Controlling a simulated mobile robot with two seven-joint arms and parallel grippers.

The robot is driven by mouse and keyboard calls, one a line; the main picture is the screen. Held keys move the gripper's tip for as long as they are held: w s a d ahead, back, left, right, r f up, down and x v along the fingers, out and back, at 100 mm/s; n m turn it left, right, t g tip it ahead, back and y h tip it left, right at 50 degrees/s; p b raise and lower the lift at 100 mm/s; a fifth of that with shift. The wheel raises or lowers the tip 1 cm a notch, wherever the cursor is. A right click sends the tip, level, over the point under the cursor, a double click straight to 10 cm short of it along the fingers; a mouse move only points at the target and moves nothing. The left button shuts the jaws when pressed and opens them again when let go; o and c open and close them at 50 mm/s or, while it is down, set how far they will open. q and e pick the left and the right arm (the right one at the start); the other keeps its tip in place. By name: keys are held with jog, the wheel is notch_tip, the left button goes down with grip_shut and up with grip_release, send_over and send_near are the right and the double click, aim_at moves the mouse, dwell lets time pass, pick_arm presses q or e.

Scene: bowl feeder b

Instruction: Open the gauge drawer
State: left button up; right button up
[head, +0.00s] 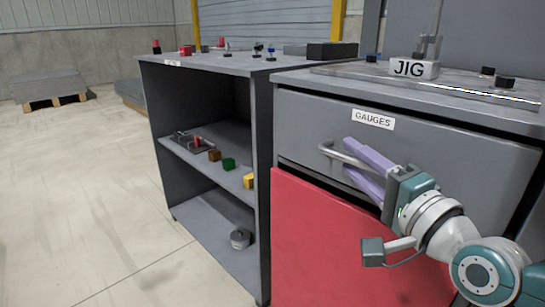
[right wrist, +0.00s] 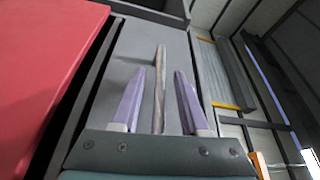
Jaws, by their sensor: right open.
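The gauge drawer (head: 300,118) is a wide grey front labelled GAUGES, under the worktop at the right of the head view. It looks shut. Its metal bar handle (head: 328,147) sticks out from the front. My right gripper (head: 347,157) is open, with one purple finger above the handle and one below. In the right wrist view the handle bar (right wrist: 160,85) lies between the two fingers, with a gap visible on each side. The gripper's fingers hide part of the handle in the head view. My left gripper is not in view.
A red panel (head: 325,245) sits below the drawer. The JIG block (head: 414,69) stands on the worktop above. An open grey shelf unit (head: 262,180) with small parts adjoins at the left. The floor (head: 85,190) further left is clear.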

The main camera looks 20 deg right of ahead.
grip_shut()
dwell(1.3)
